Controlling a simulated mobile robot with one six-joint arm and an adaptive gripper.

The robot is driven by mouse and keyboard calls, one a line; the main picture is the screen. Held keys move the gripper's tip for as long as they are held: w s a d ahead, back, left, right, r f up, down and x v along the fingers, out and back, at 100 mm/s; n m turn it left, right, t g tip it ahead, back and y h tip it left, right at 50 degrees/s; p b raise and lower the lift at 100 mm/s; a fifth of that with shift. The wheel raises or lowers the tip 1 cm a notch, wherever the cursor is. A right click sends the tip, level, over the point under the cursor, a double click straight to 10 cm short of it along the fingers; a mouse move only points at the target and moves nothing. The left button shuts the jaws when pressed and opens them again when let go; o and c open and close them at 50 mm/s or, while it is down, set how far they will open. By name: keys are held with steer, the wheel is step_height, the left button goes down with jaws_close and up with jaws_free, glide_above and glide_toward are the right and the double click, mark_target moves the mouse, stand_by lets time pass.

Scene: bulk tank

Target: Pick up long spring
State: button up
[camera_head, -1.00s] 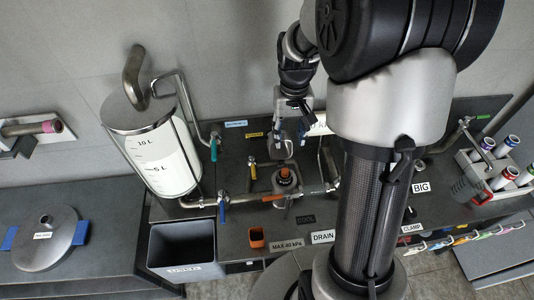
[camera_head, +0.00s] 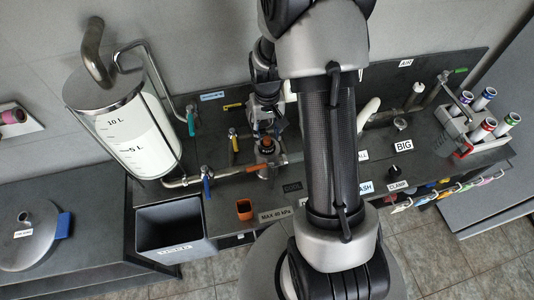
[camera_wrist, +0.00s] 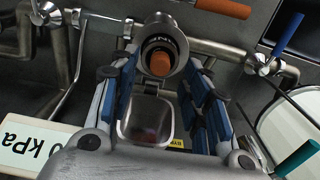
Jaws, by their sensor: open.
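I cannot pick out a long spring for certain in either view. My gripper (camera_wrist: 165,85) is open, its two blue-padded fingers apart. In the wrist view a round metal fitting (camera_wrist: 178,38) with an orange-brown piece (camera_wrist: 159,65) inside shows near the fingertips, between them. I see nothing held. In the head view my gripper (camera_head: 264,122) hangs just above this same dark fitting with the orange top (camera_head: 268,144) on the bench. My arm hides part of the bench.
A tank with level marks (camera_head: 140,140) and an open grey bin (camera_head: 175,228) stand at left. Pipes with blue (camera_head: 206,187) and teal (camera_head: 191,124) handles run near my gripper. A rack (camera_head: 455,123) of several capped tubes stands at right. An orange cup (camera_head: 244,209) sits in front.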

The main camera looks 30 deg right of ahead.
step_height(320, 180, down, 3)
steer(key=shift+w+r, duration=0.1)
jaws_close()
stand_by(0.5)
